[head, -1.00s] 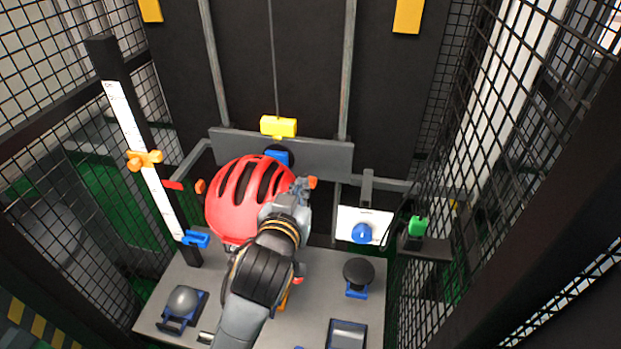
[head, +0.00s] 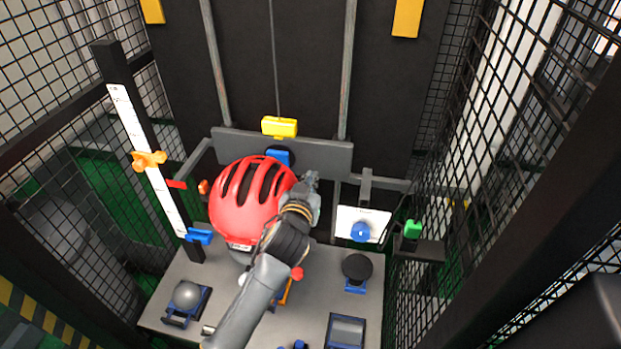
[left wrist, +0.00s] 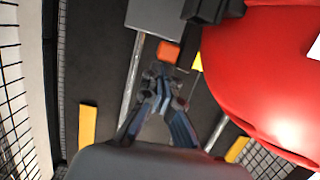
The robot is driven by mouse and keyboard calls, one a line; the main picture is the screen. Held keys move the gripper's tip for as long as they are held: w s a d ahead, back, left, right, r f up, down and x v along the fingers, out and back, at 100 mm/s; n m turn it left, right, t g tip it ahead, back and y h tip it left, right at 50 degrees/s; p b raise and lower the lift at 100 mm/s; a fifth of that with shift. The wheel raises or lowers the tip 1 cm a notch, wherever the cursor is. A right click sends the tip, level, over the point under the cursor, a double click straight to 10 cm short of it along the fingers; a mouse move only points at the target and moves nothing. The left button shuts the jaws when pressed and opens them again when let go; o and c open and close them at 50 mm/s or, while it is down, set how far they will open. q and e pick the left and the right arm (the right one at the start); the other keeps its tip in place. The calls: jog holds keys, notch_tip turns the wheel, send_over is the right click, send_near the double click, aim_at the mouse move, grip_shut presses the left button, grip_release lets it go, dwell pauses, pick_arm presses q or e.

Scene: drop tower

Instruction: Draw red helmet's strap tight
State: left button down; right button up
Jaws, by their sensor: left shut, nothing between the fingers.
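The red helmet (head: 228,212) sits on a grey headform (head: 240,255) in the middle of the head view. It also fills the right side of the left wrist view (left wrist: 275,75). I cannot make out its strap clearly. My left gripper (head: 312,178) is at the helmet's right side, its fingers pointing toward the back. In the left wrist view the gripper (left wrist: 162,80) is shut and empty, beside the helmet's shell. An orange block (left wrist: 168,53) shows just beyond the fingertips. My right gripper is not in view.
A yellow block (head: 280,127) hangs on a cable behind the helmet. A ruled post with an orange slider (head: 148,160) stands left. A white panel with a blue knob (head: 361,231) and a green-topped box (head: 411,230) are right. Mesh walls close both sides.

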pick_arm(q)
notch_tip(320, 180, down, 4)
jog(key=b, duration=0.3)
jog(key=shift+w, duration=0.1)
dwell(0.4)
